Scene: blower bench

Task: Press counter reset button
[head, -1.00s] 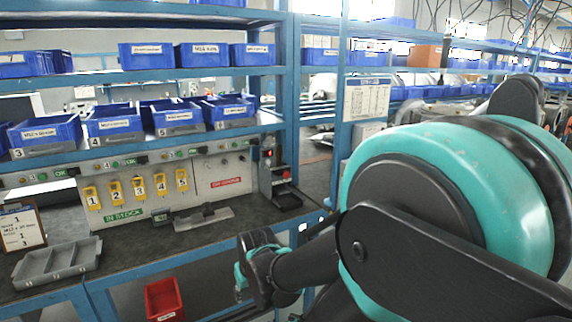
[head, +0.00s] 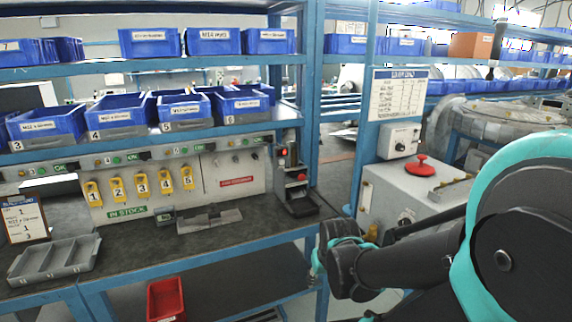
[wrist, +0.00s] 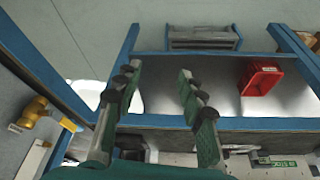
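No label in view names the counter reset button. A small black device (head: 296,186) with red parts stands at the right end of the bench. A red mushroom-shaped knob (head: 420,166) sits on a grey cabinet (head: 386,197) to the right of the bench. I cannot tell which one is the counter. My gripper (head: 319,262) is in front of the bench's right end, below the bench top and apart from both. In the wrist view, my gripper's two fingers (wrist: 158,72) are spread with nothing between them.
Blue bins (head: 120,114) fill the shelves above the bench (head: 137,237). Yellow numbered tags (head: 140,184) hang on the back panel. A grey tray (head: 54,259) lies at left. A red bin (head: 166,299) sits on the lower shelf. A blue post (head: 309,95) rises behind the device.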

